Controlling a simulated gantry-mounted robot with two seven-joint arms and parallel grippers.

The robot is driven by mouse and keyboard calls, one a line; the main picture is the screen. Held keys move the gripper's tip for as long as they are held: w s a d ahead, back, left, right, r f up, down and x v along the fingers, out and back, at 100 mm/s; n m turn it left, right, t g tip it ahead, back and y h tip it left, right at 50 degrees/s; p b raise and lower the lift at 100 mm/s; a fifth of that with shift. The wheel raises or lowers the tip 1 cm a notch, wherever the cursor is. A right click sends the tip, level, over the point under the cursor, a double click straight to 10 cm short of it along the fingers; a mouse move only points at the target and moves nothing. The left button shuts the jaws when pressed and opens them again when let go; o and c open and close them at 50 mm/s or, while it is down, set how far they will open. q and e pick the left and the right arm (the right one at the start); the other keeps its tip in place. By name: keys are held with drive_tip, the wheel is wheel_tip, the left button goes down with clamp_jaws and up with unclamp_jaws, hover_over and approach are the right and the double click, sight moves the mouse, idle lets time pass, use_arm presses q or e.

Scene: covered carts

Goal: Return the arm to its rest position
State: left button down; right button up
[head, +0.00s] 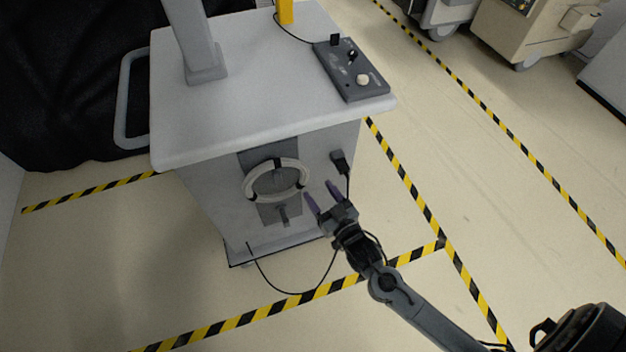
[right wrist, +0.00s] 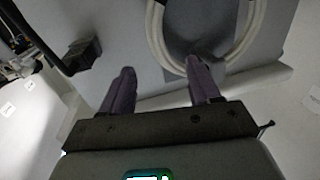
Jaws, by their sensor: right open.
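My right gripper (head: 321,196) is open and empty in front of the cart's front face. Its two purple fingers also show spread apart in the right wrist view (right wrist: 160,90), with nothing between them. The cart (head: 240,110) is a white-grey cabinet with a flat top. A white ring-shaped cable coil (head: 249,188) hangs on the dark panel of its front, left of my right gripper. A black plug (head: 340,161) on a cable sits on the front face, just above the fingers. My left gripper is not in view.
A grey control box (head: 352,75) with knobs lies on the cart's top. A grey handle (head: 124,100) sticks out at the cart's left. A black cable loops down near the floor. Yellow-black tape (head: 405,185) marks the floor, which is open to the right. Other carts (head: 535,35) stand at the back right.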

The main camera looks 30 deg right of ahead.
drive_tip(key=s+a+r+g+y+p, duration=0.1)
drive_tip(key=s+a+r+g+p, duration=0.2)
drive_tip(key=s+r+g+p, duration=0.35)
drive_tip(key=s+n+g+p, duration=0.3)
drive_tip(key=s+g, duration=0.5)
drive_tip(key=s, duration=0.8)
wheel_tip(320, 180, up, 37)
drive_tip(key=p, duration=3.7)
drive_tip(key=shift+w+a+r+m+p, duration=0.15)
drive_tip(key=shift+w+a+m+p, duration=0.1)
drive_tip(key=shift+m+p, duration=0.05)
